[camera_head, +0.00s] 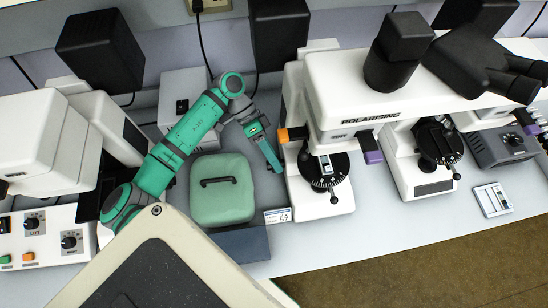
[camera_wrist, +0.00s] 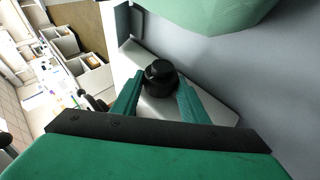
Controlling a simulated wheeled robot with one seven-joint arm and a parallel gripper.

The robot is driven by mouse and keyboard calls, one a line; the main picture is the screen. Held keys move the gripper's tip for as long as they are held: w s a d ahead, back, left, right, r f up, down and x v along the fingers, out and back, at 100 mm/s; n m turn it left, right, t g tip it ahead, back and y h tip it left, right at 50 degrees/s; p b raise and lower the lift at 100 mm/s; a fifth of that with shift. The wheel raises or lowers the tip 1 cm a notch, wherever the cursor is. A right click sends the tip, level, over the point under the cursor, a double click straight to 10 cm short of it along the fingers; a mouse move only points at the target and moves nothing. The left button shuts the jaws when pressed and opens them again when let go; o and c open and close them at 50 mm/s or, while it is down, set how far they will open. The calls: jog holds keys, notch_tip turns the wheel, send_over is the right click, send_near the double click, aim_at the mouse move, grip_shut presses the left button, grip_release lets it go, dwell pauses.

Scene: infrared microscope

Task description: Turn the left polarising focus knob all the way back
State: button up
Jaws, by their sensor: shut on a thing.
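The white polarising microscope (camera_head: 345,85) stands right of centre in the head view, with a round black stage (camera_head: 324,167). In the wrist view, the black round focus knob (camera_wrist: 160,74) sticks out from its white base (camera_wrist: 205,100). My gripper (camera_head: 272,160) reaches in from the left beside the microscope's base. In the wrist view, the two green fingers of my gripper (camera_wrist: 159,88) are on either side of the knob, closed on it. In the head view, the knob is hidden by the gripper or too small to make out.
A green box with a black handle (camera_head: 222,188) stands just left of my gripper, close to the arm. A second microscope (camera_head: 418,160) stands to the right. Bare grey bench (camera_head: 370,235) lies in front.

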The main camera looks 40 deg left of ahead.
dwell(0.3)
jog(key=o, duration=1.1)
jog(key=shift+c, duration=0.2)
